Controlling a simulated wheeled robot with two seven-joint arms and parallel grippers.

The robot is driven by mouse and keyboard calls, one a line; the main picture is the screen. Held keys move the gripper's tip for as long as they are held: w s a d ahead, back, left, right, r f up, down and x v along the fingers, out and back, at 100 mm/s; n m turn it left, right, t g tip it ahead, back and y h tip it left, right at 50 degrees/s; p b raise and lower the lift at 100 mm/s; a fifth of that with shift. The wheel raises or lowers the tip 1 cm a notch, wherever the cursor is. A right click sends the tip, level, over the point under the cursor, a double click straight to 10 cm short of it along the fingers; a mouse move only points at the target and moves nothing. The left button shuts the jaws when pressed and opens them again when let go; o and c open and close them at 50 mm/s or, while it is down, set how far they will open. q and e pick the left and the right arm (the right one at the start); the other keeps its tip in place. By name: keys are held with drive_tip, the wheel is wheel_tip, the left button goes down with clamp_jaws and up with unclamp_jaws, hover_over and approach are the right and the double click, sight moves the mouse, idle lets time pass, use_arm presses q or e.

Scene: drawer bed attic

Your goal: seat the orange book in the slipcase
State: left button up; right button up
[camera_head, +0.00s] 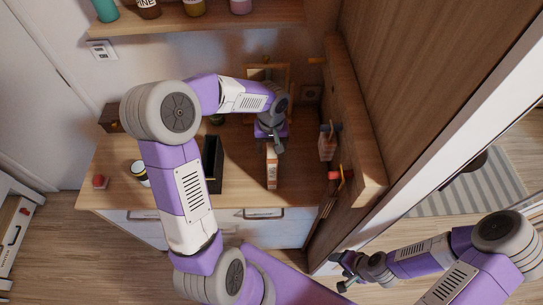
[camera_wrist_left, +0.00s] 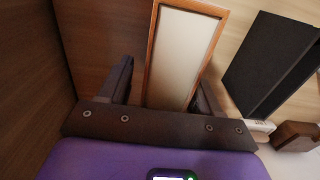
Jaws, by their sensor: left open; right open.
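The orange book (camera_head: 272,170) stands on the wooden counter, its pale page block showing. The black slipcase (camera_head: 213,162) stands apart from it on the left. My left gripper (camera_head: 271,146) is open at the far end of the book. In the left wrist view the book (camera_wrist_left: 186,55) shows as a cream face edged in orange, in the gap between the two fingers of the left gripper (camera_wrist_left: 165,95); contact cannot be told. The slipcase (camera_wrist_left: 270,65) is to its right there. My right gripper (camera_head: 343,272) is open and empty, low and away from the counter.
A dark-and-white cup (camera_head: 138,172) and a small red item (camera_head: 100,182) are at the counter's left. A wooden side panel (camera_head: 352,120) with hanging items bounds the right. A shelf of bottles (camera_head: 205,18) is above. Counter room lies between book and slipcase.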

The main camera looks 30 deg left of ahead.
use_arm(q)
clamp_jaws()
drive_tip(key=shift+r, duration=0.1)
idle(0.4)
